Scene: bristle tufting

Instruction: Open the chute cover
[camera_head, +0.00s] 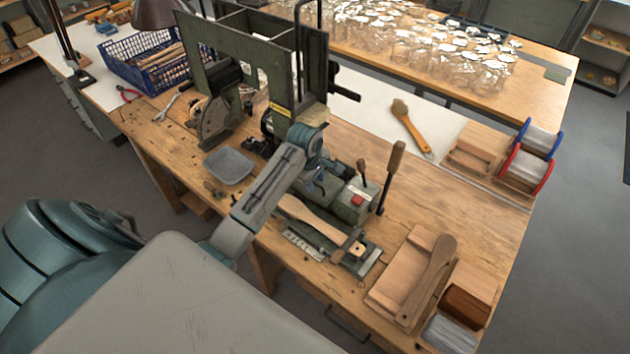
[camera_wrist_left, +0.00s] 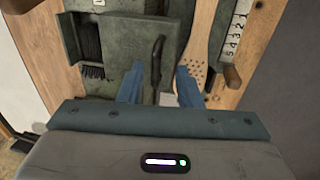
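My left gripper (camera_head: 316,184) reaches over the green tufting machine (camera_head: 352,206) in the middle of the bench. In the left wrist view its two blue fingers (camera_wrist_left: 159,88) are apart, with a dark curved handle (camera_wrist_left: 157,58) between them. I cannot tell whether a finger touches it. A flat green plate (camera_wrist_left: 115,40), which may be the chute cover, lies left of the handle. Dark bristles (camera_wrist_left: 92,72) show at its lower left edge. A wooden brush body (camera_head: 312,217) with drilled holes lies beside the machine; its holes show in the left wrist view (camera_wrist_left: 199,76). My right gripper is out of view.
A tall green press frame (camera_head: 240,62) stands behind my left arm. A long lever (camera_head: 391,175) rises right of the machine. A grey dish (camera_head: 228,166) lies left of my forearm.

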